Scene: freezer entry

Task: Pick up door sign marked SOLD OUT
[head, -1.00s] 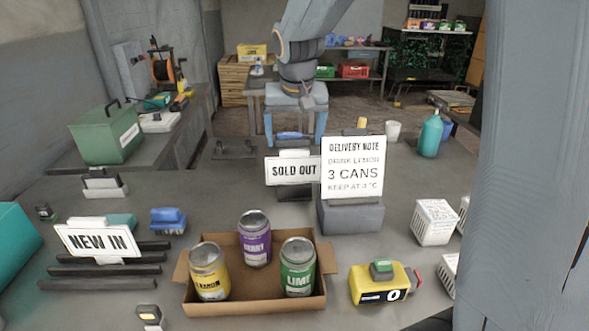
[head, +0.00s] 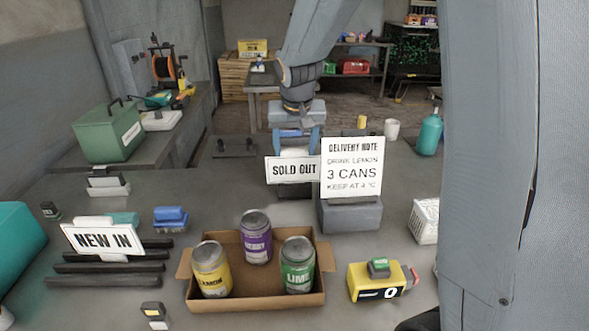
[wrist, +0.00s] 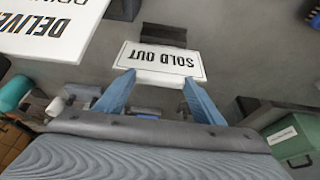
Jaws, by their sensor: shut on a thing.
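The SOLD OUT door sign (head: 292,170) is a white plate with black letters, upright just left of the delivery note in the head view. In the wrist view the sign (wrist: 160,62) appears upside down, between and just beyond my fingertips. My gripper (head: 295,148) is at the sign's upper part from above, its blue fingers on either side. My gripper (wrist: 160,92) is shut on the sign's upper part. A dark base shows below the sign; I cannot tell whether the sign still rests on it.
The delivery note (head: 352,167) on its grey stand (head: 350,215) is close to the sign's right. A cardboard box (head: 255,300) with three cans is in front. The NEW IN sign (head: 103,240) is at left. A yellow counter device (head: 366,290) is at front right.

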